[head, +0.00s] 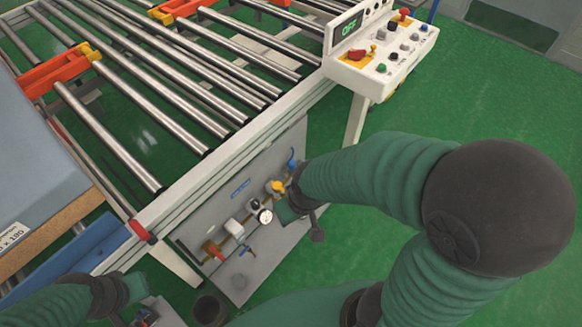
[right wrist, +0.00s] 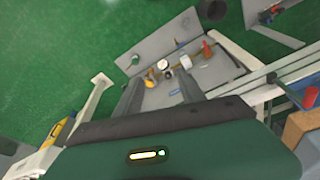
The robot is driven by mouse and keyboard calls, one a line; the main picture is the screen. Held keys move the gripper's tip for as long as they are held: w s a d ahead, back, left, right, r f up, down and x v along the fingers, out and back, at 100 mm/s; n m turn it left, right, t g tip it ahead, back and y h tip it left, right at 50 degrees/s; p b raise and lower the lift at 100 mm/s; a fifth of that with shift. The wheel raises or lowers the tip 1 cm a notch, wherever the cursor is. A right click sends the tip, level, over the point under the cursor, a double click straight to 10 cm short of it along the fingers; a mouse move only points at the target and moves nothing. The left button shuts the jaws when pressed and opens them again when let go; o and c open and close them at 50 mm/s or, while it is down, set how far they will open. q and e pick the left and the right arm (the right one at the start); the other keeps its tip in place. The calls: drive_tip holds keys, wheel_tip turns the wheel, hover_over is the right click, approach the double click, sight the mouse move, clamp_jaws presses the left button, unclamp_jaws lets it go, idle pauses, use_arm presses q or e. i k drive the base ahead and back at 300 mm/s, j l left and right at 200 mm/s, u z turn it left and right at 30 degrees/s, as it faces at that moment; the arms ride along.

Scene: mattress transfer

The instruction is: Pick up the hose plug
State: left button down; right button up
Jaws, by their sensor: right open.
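I cannot make out the hose plug for certain in either view. A grey panel (head: 240,284) under the roller conveyor carries a row of fittings: a red-handled valve (head: 212,250), a white block (head: 233,228), a round gauge (head: 265,216), a yellow valve (head: 277,187) and a blue part (head: 292,165). My right gripper (head: 304,208) is in front of the panel's right end. In the right wrist view its two dark fingers (right wrist: 160,92) are spread, with the yellow valve (right wrist: 150,82) seen between them. My left gripper (head: 138,292) is at the bottom left, its fingers unclear.
A control box (head: 380,55) with buttons and an "OFF" display stands at the upper right. The roller conveyor (head: 180,85) fills the upper left. A dark cylinder (head: 208,309) stands below the panel. A grey plate with small parts (right wrist: 275,14) lies at the wrist view's upper right.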

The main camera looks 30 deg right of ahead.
sight(291, 165)
drive_tip(key=i+l+u, duration=0.1)
drive_tip(key=l+u, duration=0.6)
drive_tip(key=u, duration=0.15)
drive_tip(key=l+u, duration=0.1)
drive_tip(key=l, duration=0.6)
drive_tip(key=k+l+u, duration=0.1)
drive_tip(key=l, duration=0.55)
drive_tip(key=l+u, duration=0.1)
drive_tip(key=l, duration=0.6)
drive_tip(key=k, duration=0.05)
